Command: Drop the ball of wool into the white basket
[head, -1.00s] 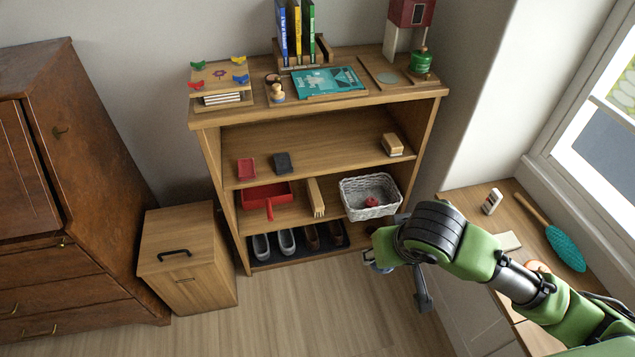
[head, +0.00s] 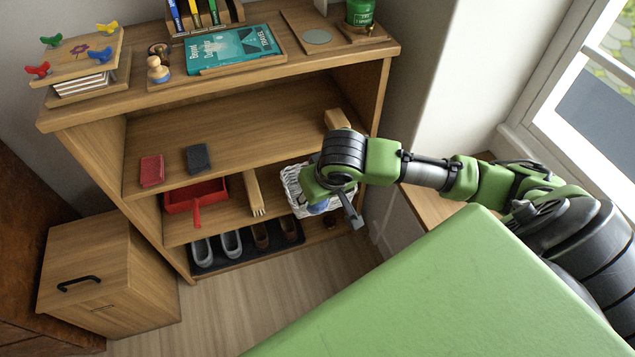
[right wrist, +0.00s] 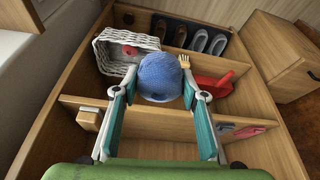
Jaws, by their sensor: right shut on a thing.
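The ball of wool (right wrist: 160,75) is blue and sits between the two fingers of my right gripper (right wrist: 159,88) in the right wrist view. In the head view a small part of the blue ball (head: 318,207) shows below my right wrist. The white wicker basket (head: 291,187) stands on a lower shelf, partly hidden by my right arm. In the right wrist view the basket (right wrist: 108,60) is left of the ball and beyond it, with a small red thing inside. The ball appears apart from the basket. My left gripper is out of view.
On the basket's shelf are a red dustpan (head: 197,192) and a wooden brush (head: 253,193). Shoes (head: 232,244) stand on a dark mat below. The middle shelf board (right wrist: 140,117) lies close under my right gripper. A wooden cabinet (head: 110,275) is at the left.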

